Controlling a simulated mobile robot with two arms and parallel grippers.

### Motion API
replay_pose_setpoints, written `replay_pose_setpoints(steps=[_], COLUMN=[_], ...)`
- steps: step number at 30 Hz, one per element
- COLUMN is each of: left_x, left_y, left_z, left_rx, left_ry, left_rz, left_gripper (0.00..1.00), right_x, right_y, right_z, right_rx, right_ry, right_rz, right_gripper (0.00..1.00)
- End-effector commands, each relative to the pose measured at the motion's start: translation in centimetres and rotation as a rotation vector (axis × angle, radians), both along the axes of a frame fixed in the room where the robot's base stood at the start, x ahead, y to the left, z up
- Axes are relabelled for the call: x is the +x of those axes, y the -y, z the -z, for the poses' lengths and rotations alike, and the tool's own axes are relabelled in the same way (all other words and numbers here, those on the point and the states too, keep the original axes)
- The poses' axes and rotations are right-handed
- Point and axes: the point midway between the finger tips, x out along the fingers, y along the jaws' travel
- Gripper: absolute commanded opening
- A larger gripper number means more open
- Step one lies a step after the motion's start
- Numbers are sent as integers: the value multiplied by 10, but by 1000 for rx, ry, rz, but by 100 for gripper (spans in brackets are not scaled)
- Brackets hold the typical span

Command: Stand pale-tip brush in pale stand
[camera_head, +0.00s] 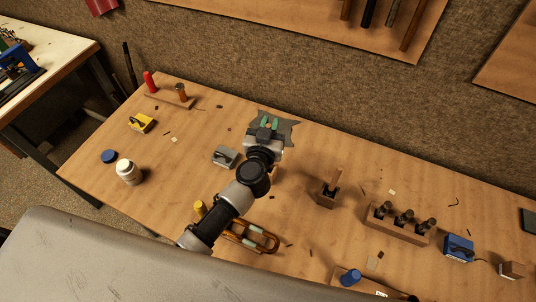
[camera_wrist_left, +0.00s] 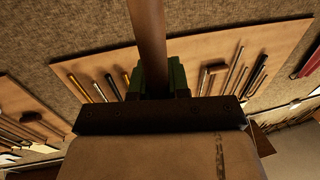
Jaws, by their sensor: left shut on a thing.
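In the head view only a small orange-brown spot shows between the fingers, and the brush tip cannot be made out. A small wooden block (camera_head: 326,198) with an upright stick stands right of the gripper. Which holder is the pale stand, I cannot tell. My right gripper is not in view.
A wooden rack (camera_head: 374,226) with several dark pegs stands at right, beside a blue box (camera_head: 459,248). Bare bench lies between gripper and wooden block.

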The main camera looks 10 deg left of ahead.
Motion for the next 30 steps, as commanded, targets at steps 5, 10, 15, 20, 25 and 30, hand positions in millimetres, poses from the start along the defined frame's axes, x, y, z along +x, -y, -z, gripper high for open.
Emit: replay_pose_setpoints(steps=[5,10,15,20,25,30], left_x=[0,0,0,0,0,0], left_y=[0,0,0,0,0,0], left_z=[38,53,76,78,78,81], left_rx=[2,2,3,1,1,1], left_ry=[-1,0,0,1,1,0], left_rz=[-1,0,0,0,-1,-1], left_gripper=[0,0,0,0,0,24], right_x=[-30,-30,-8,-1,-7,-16], right_y=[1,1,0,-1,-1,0], right_z=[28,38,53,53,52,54], right_rx=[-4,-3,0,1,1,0], right_ry=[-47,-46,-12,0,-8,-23], right_rz=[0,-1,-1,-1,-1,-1], right_gripper=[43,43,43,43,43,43])
